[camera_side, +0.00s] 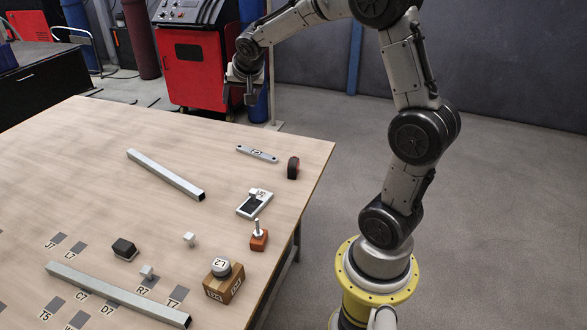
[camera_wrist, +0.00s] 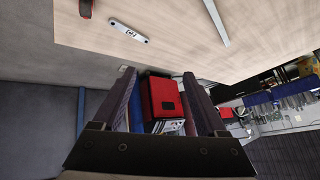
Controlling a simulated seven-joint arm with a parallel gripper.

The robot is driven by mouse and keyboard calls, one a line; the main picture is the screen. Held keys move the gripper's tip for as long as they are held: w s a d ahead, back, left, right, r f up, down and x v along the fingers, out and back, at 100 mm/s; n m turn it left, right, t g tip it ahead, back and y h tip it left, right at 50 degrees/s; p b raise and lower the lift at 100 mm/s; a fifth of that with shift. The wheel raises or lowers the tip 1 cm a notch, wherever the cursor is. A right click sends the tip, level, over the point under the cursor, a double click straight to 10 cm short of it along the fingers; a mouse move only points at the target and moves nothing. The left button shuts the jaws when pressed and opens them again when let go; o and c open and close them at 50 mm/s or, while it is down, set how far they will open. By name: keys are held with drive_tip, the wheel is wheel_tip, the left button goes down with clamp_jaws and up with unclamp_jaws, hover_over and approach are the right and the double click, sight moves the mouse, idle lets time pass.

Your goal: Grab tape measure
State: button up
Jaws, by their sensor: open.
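A small red and black object (camera_side: 293,167), which looks like the tape measure, stands near the table's right edge. Part of it shows at the top edge of the wrist view (camera_wrist: 86,8). My gripper (camera_side: 250,98) is raised beyond the table's far right edge, well apart from this object. In the wrist view my gripper's fingers (camera_wrist: 158,77) are spread with nothing between them; a red cabinet shows in the background.
A flat link (camera_side: 257,153) lies beside the red and black object. Square tubes (camera_side: 165,174) (camera_side: 118,293), a black-topped block (camera_side: 124,249), a wooden block (camera_side: 222,284), an orange-based part (camera_side: 259,238) and a flat device (camera_side: 254,204) are on the table (camera_side: 70,150). The far left tabletop is clear.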

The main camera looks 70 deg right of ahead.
drive_tip(key=d+f+m+g, duration=0.2)
drive_tip(key=d+f, duration=0.8)
drive_tip(key=m+g, duration=0.2)
drive_tip(key=g, duration=0.1)
hover_over(294, 164)
drive_tip(key=a, duration=0.2)
wheel_tip(294, 164, down, 13)
drive_tip(key=shift+y, duration=0.3)
drive_tip(key=x, duration=1.3)
drive_tip(key=shift+w, duration=0.15)
drive_tip(key=shift+c, duration=0.3)
drive_tip(key=shift+a, duration=0.1)
clamp_jaws()
